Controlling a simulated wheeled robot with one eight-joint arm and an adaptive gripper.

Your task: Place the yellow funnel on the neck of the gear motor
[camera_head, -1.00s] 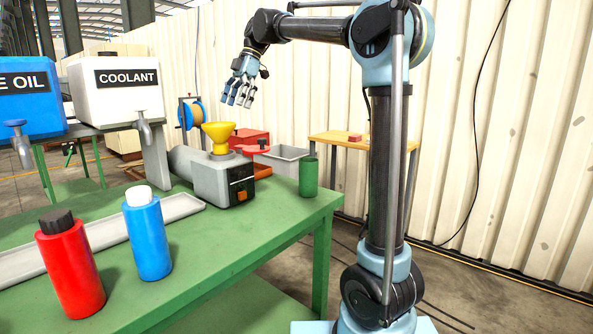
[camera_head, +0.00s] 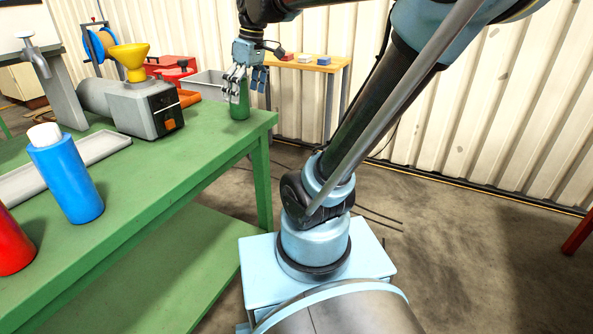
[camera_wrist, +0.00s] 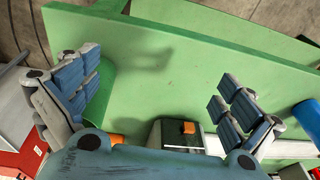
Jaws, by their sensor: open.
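The yellow funnel (camera_head: 130,59) stands upright, wide mouth up, with its narrow end on top of the grey gear motor (camera_head: 136,108) on the green bench. Its seat on the neck looks upright, but the neck itself is hidden. The motor's dark end with an orange button also shows in the wrist view (camera_wrist: 181,132); the funnel does not show there. My gripper (camera_head: 244,90) is open and empty, right of the motor by the green cylinder (camera_head: 239,108). In the wrist view my fingers (camera_wrist: 158,80) are spread above the bench, with the cylinder partly hidden behind the left fingers.
A blue bottle (camera_head: 66,178), a red bottle (camera_head: 10,243) and a long grey tray (camera_head: 97,150) occupy the bench's left part. A grey bin (camera_head: 207,82) and red box (camera_head: 172,68) stand behind the motor. The bench's front right part (camera_head: 190,155) is clear.

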